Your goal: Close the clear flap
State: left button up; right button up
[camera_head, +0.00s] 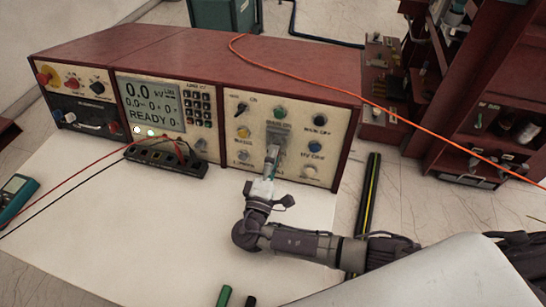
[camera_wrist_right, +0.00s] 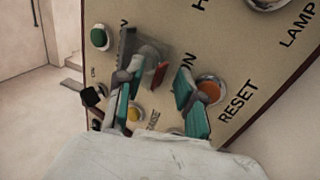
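The clear flap (camera_head: 279,131) is on the right-hand panel of the red console (camera_head: 330,85). It looks like a greyish translucent piece standing out from the panel face, partly hidden by my gripper. In the right wrist view a greyish piece (camera_wrist_right: 152,52), seemingly the flap, lies just beyond my fingers, with a small red-orange part (camera_wrist_right: 160,75) by it. My right gripper (camera_head: 271,158) is in front of the panel, just below the flap. In the wrist view its teal fingertips (camera_wrist_right: 157,98) are apart with nothing clearly between them. Contact with the flap cannot be told. My left gripper is out of view.
Coloured buttons and knobs surround the flap, including a green button (camera_wrist_right: 100,38) and an orange one (camera_wrist_right: 210,90). A black terminal block (camera_head: 165,158) with cables stands left on the white table (camera_head: 130,240). An orange cable (camera_head: 400,118) crosses over the console's top.

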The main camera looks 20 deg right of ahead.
jog(key=v, duration=0.7)
jog(key=shift+s+a+f, duration=0.1)
jog(key=shift+s+a, duration=0.05)
jog(key=shift+s, duration=0.1)
